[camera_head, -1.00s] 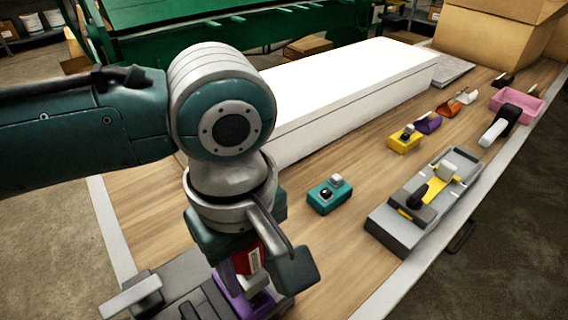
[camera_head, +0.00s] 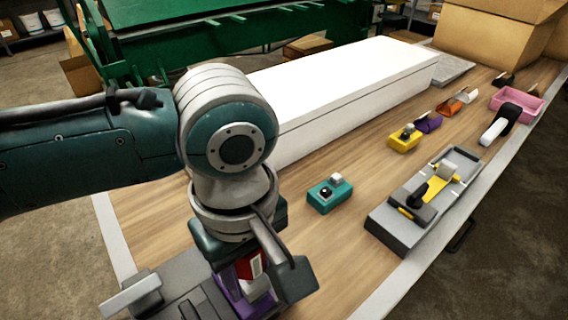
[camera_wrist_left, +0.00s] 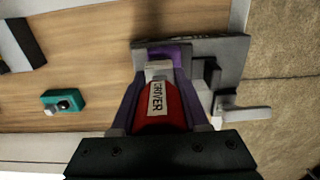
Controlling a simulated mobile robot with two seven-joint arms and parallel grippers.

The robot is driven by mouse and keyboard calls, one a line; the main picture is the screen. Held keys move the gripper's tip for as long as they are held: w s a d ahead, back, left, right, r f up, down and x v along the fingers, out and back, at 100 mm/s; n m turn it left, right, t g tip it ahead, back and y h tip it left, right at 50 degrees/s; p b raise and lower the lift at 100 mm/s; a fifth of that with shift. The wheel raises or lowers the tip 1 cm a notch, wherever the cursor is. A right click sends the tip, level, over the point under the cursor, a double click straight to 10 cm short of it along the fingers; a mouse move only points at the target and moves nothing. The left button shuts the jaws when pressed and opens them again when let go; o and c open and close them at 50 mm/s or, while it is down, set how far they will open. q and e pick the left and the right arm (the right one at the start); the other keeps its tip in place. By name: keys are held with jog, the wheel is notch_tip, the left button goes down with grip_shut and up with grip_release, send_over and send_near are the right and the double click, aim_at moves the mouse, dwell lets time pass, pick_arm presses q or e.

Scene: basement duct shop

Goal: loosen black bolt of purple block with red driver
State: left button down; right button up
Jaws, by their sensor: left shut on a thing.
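My left gripper (camera_head: 248,284) is at the lower left of the head view, pointing down and shut on the red driver (camera_head: 250,266). In the left wrist view, the driver (camera_wrist_left: 158,110) shows a white "DRIVER" label and sits between the fingers (camera_wrist_left: 160,76). Its light grey end points at the purple block (camera_wrist_left: 168,50). In the head view, purple parts (camera_head: 232,284) show beside the driver, partly covered by my gripper. The black bolt is hidden, and I cannot tell whether the driver touches it. My right gripper is not in view.
A grey fixture with a lever (camera_head: 134,298) lies under my gripper. A teal block (camera_head: 330,194), a yellow block (camera_head: 404,139) and a grey tray (camera_head: 396,234) stand to the right. A long white box (camera_head: 350,90) runs along the back. Bare wood lies between.

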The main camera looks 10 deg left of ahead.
pick_arm(q)
jog(key=shift+f+b, duration=0.4)
jog(key=shift+f, duration=0.55)
dwell(0.9)
dwell(0.3)
jog(key=shift+r+n+p, duration=0.1)
jog(key=shift+n+p, duration=1.35)
jog(key=shift+n, duration=0.25)
jog(key=shift+n+p, duration=0.45)
jog(key=shift+n, duration=0.05)
jog(key=shift+n+p, duration=0.6)
jog(key=shift+n, duration=0.5)
